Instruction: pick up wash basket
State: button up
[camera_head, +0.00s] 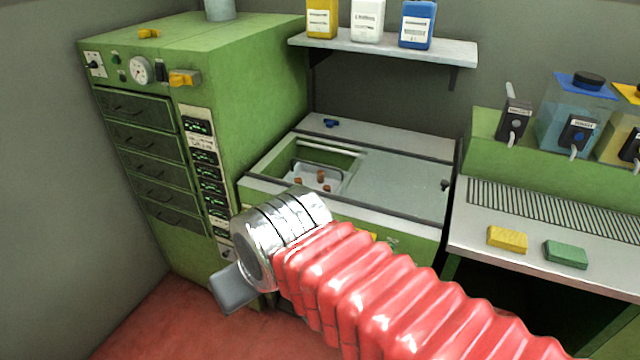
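A shallow metal basket (312,183) sits inside the open left part of the low green machine, near the picture's middle. A few small brown corks (321,175) lie in it. Its near edge is partly hidden by the machine's front rim and my wrist. My gripper (233,289) is at the lower left, in front of the machine and apart from the basket. Only a grey finger-like part shows beyond the shiny metal wrist, so its opening cannot be made out.
A green cabinet (245,100) with drawers stands left. A grey lid (400,185) covers the machine's right part. A shelf (455,50) with bottles hangs above. Yellow (507,239) and green (566,254) blocks lie on the right bench. Red floor (190,325) is clear at lower left.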

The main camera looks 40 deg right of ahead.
aim_at(338, 179)
jog(key=z, duration=0.3)
jog(key=i, duration=1)
jog(key=z, duration=0.05)
